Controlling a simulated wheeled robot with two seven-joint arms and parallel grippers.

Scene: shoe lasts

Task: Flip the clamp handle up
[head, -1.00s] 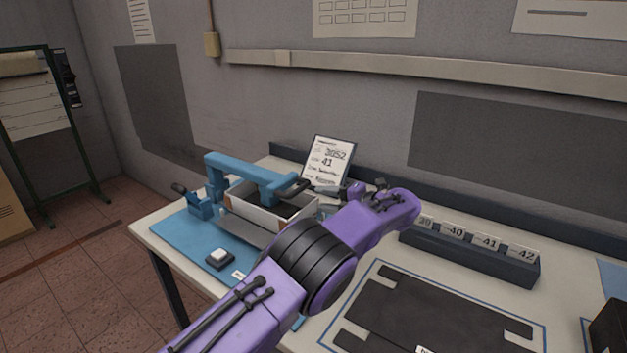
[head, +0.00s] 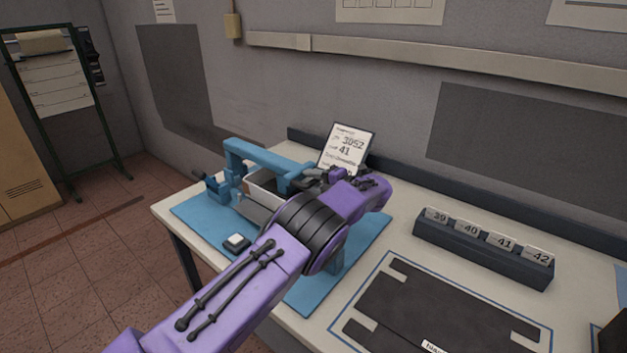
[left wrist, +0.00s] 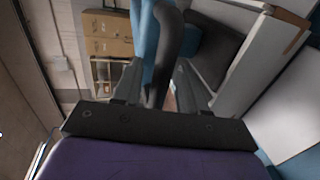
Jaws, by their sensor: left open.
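In the left wrist view, a dark curved clamp handle (left wrist: 171,38) runs beside a blue bar (left wrist: 146,45), between the two fingers of my left gripper (left wrist: 158,78). The fingers are open, with no firm grip visible. In the head view my left gripper (head: 316,179) is at the right end of the clamp arm, partly hidden by my purple wrist. The handle is hard to make out there. My right gripper is not in view.
A card (head: 345,148) reading 41 stands behind the clamp. A block with numbered tags (head: 484,250) and a dark mat (head: 440,310) lie to the right. A small device with a white button (head: 236,243) sits on the blue mat's front part.

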